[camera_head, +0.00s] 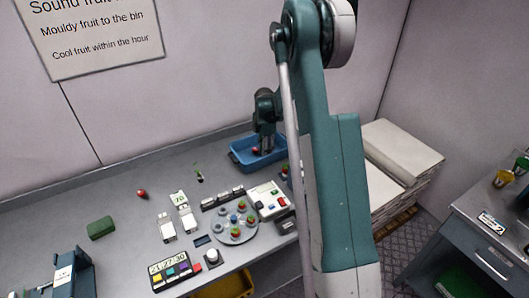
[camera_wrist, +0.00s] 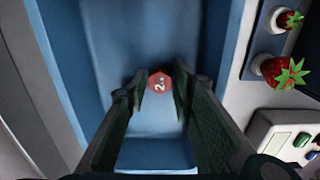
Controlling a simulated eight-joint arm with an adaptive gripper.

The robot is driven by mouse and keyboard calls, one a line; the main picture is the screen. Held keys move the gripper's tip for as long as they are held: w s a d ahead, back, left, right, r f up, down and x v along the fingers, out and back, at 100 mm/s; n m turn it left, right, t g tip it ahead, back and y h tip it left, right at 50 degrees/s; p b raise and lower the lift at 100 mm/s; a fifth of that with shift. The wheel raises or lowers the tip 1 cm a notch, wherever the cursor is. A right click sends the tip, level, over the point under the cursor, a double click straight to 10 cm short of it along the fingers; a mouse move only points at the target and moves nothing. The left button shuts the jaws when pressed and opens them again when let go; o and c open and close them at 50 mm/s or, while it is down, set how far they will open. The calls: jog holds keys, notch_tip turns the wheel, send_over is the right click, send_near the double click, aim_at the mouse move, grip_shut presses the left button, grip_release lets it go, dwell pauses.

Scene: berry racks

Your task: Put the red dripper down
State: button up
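The red dripper (camera_wrist: 159,81) shows in the wrist view as a small red hexagonal face with a white mark like a 2. It sits between the fingertips of my gripper (camera_wrist: 160,92), which look shut on it from both sides. In the head view my gripper (camera_head: 265,145) points down into the blue tray (camera_head: 239,160), with a bit of red at its tips. The blue tray's floor also fills the middle of the wrist view (camera_wrist: 150,155). I cannot tell whether the dripper touches the floor.
Strawberries (camera_wrist: 275,70) stand in a rack right of the tray. A white keyed device (camera_head: 268,199) and a round grey carousel (camera_head: 236,236) with several berries stand nearer. A lone red berry (camera_head: 142,194) and a green block (camera_head: 101,228) lie left.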

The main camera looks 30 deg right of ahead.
jog(key=shift+r, duration=0.15)
notch_tip(320, 180, up, 12)
dwell(0.7)
jog(key=shift+r, duration=0.1)
dwell(0.5)
